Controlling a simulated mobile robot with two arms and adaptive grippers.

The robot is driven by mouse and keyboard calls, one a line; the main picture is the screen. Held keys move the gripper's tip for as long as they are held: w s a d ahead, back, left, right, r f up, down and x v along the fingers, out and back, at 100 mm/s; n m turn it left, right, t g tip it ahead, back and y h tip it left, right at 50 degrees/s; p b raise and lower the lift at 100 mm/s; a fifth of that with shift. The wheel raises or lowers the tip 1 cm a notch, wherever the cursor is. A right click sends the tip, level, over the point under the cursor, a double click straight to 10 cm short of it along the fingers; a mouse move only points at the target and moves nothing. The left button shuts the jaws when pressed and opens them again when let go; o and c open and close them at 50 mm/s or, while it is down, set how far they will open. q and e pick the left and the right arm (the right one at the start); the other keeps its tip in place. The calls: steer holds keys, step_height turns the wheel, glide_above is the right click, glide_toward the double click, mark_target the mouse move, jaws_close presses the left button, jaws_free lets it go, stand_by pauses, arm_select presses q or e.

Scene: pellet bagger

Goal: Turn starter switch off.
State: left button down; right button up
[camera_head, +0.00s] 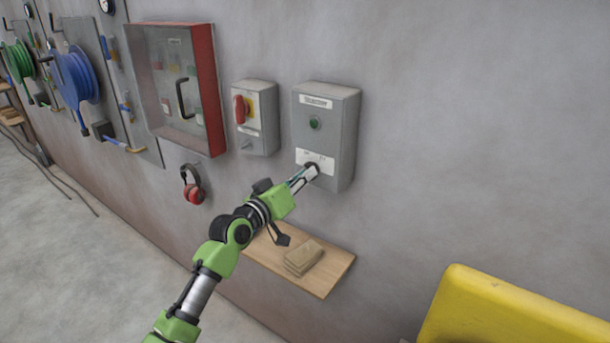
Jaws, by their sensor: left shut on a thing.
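A grey starter box (343,125) is fixed to the wall right of centre. Its front has a label at the top, a dark green round light or button (314,123) in the middle and a white label plate (317,160) low down. My left gripper (312,171) reaches up from the lower left and is shut at the dark switch knob just below this plate. The fingers hide most of the knob, so I cannot tell which way it points. My right gripper is not in view.
Left of the starter box is a smaller grey box with a red handle (240,109), then a red-framed cabinet (205,90). Red ear defenders (193,185) hang below. A wooden shelf (322,277) holds folded cloths (302,257). A yellow object (500,312) fills the lower right.

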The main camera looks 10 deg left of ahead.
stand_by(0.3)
arm_select(q)
steer(key=c, duration=2.1)
jaws_free()
steer(key=shift+c, duration=0.2)
steer(key=v, duration=1.2)
steer(key=shift+f, duration=0.1)
